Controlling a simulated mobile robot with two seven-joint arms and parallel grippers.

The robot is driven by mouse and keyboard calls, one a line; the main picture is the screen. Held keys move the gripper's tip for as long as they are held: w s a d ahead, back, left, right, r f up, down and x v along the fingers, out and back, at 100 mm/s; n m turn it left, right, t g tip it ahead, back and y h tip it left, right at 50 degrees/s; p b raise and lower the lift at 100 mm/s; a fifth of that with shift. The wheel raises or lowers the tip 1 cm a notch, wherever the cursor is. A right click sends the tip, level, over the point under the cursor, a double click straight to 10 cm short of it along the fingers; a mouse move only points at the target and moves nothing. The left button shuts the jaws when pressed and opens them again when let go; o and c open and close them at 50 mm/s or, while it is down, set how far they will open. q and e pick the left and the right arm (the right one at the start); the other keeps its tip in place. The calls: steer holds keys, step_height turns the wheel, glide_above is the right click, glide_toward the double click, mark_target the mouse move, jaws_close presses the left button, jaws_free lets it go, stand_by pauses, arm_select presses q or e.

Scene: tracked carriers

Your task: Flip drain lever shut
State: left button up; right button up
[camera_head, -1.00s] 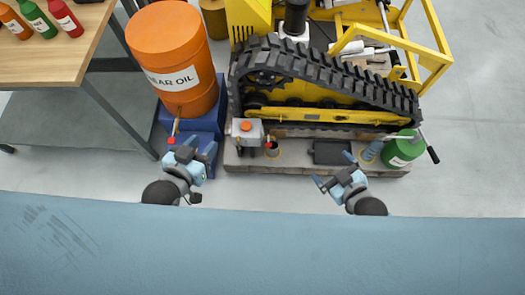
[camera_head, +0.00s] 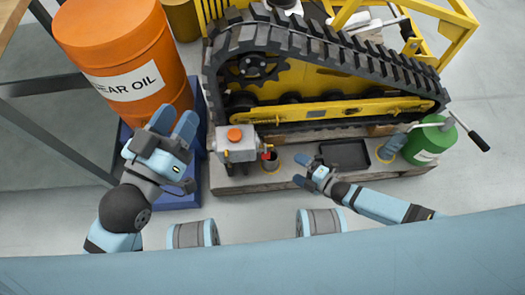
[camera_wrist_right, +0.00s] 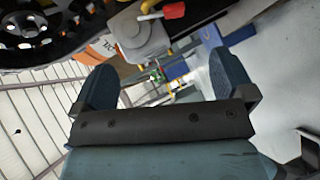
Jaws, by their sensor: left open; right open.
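A small red-tipped lever (camera_head: 267,156) sits on the right side of a grey box (camera_head: 238,148) with an orange cap. In the right wrist view, the red tip (camera_wrist_right: 172,10) shows at the top edge beside the grey box (camera_wrist_right: 140,38). I cannot tell its setting. My right gripper (camera_head: 300,170) is open and empty, a little right of the lever, its fingers pointing left toward it; they do not touch it. My left gripper (camera_head: 175,122) is open and empty, left of the box, in front of the orange drum.
The orange gear oil drum (camera_head: 120,55) stands on a blue base (camera_head: 175,190) at left. The yellow tracked carrier (camera_head: 330,75) stands behind the box. A black tray (camera_head: 345,153) and a green can (camera_head: 428,142) are at right on the pallet.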

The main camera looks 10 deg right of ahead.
mark_target(269, 153)
arm_select(q)
step_height(269, 153, down, 6)
steer(key=m+g+b, duration=0.1)
steer(key=g+b, duration=0.1)
steer(key=b, duration=0.3)
steer(key=shift+w+d+f, duration=0.15)
steer(key=shift+d+f, duration=0.1)
arm_select(e)
steer(key=shift+x, duration=6.7)
steer(key=shift+c, duration=0.2)
